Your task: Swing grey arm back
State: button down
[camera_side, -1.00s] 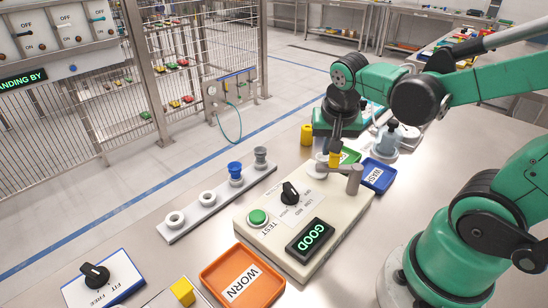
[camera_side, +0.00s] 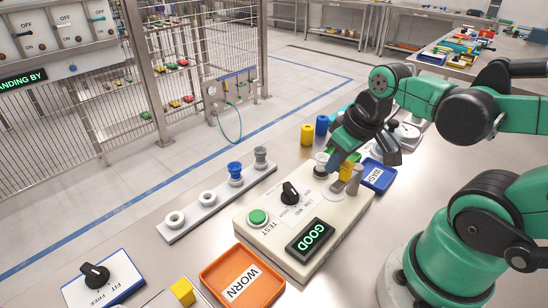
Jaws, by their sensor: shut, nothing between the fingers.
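The grey arm (camera_side: 355,181) is on the far end of the cream test box (camera_side: 265,237); its upright post shows, and the rest is largely hidden by my gripper. My gripper (camera_side: 333,166) is shut and empty, tilted with its fingers pointing down and left. It is low over the box, just left of the post; whether it touches the grey arm I cannot tell. A small yellow piece (camera_side: 346,171) shows between my fingers and the post.
The box carries a black knob (camera_side: 290,193), a green button (camera_side: 258,217) and a lit GOOD display (camera_side: 310,240). A blue WASH tray (camera_side: 379,176), a yellow cup (camera_side: 307,134) and a rail of cups (camera_side: 210,203) are nearby. An orange WORN tray (camera_side: 242,282) is in front.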

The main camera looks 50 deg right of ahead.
jog(key=shift+s+a, duration=0.1)
jog(key=shift+s, duration=0.2)
dwell(0.4)
jog(key=shift+w, duration=1.95)
jog(key=v, duration=1)
jog(key=shift+w, duration=0.15)
jog(key=w+a+f+n+t, duration=0.1)
jog(key=w+a+f+t, duration=0.2)
jog(key=f, duration=0.3)
jog(key=shift+w+a, duration=0.6)
jog(key=shift+w, duration=0.1)
